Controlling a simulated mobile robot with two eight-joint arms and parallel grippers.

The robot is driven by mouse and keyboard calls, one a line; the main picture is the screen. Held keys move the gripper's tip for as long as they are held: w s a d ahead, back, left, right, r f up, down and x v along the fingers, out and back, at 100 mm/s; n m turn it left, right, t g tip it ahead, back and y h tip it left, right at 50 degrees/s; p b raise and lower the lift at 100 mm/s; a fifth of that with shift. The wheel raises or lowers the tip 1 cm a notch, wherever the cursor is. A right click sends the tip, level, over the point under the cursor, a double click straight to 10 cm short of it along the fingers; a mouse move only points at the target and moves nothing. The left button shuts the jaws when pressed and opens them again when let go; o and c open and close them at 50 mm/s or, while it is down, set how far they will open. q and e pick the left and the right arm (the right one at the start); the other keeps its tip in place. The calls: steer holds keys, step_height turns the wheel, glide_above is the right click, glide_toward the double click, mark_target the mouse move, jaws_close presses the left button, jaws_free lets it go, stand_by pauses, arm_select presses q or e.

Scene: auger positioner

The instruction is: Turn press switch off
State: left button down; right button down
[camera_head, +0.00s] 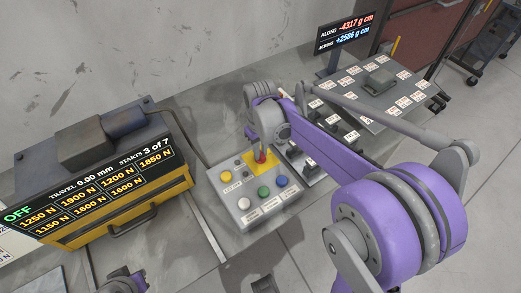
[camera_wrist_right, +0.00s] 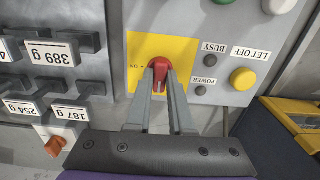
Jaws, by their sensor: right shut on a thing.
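The press switch is a red lever (camera_head: 261,156) on a yellow plate (camera_head: 270,166), on a grey control box with coloured buttons. In the wrist view the red lever (camera_wrist_right: 160,68) stands between the fingertips of my right gripper (camera_wrist_right: 160,82), which is shut on it. An upside-down ON label shows left of the lever there. In the head view my right gripper (camera_head: 262,148) comes down onto the switch from above. The press display (camera_head: 90,195) reads OFF in green, travel 0.00 mm, starts 3 of 7. Part of my left arm shows at the bottom edge; its fingers are not clear.
White, green, blue and yellow buttons (camera_head: 244,203) sit close to the switch. The yellow-and-black press (camera_head: 135,205) stands left. The wall is behind.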

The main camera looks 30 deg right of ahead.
steer(key=c, duration=0.8)
jaws_free()
steer(key=shift+r, duration=0.1)
arm_select(q)
steer(key=shift+w+r+p, duration=0.1)
steer(key=shift+r+p, duration=0.4)
steer(key=shift+r, duration=0.05)
arm_select(e)
step_height(320, 180, up, 11)
steer(key=shift+f, duration=0.2)
arm_select(q)
steer(key=r+p, duration=0.2)
steer(key=w+r+p, duration=0.1)
steer(key=r, duration=0.1)
steer(key=shift+w+r+p, duration=0.1)
steer(key=shift+r+p, duration=0.1)
steer(key=shift+p, duration=0.15)
arm_select(e)
steer(key=s+a+f+t, duration=0.1)
steer(key=s+a+f, duration=0.1)
steer(key=s, duration=0.3)
steer(key=s+a+f+t, duration=0.1)
steer(key=s+a+t, duration=0.1)
steer(key=s, duration=0.3)
steer(key=s+a+f+m+t, duration=0.1)
steer(key=s+a+f+t, duration=0.1)
steer(key=s, duration=0.3)
steer(key=shift+s+a+f, duration=0.3)
steer(key=shift+s+a, duration=0.1)
steer(key=shift+a, duration=0.05)
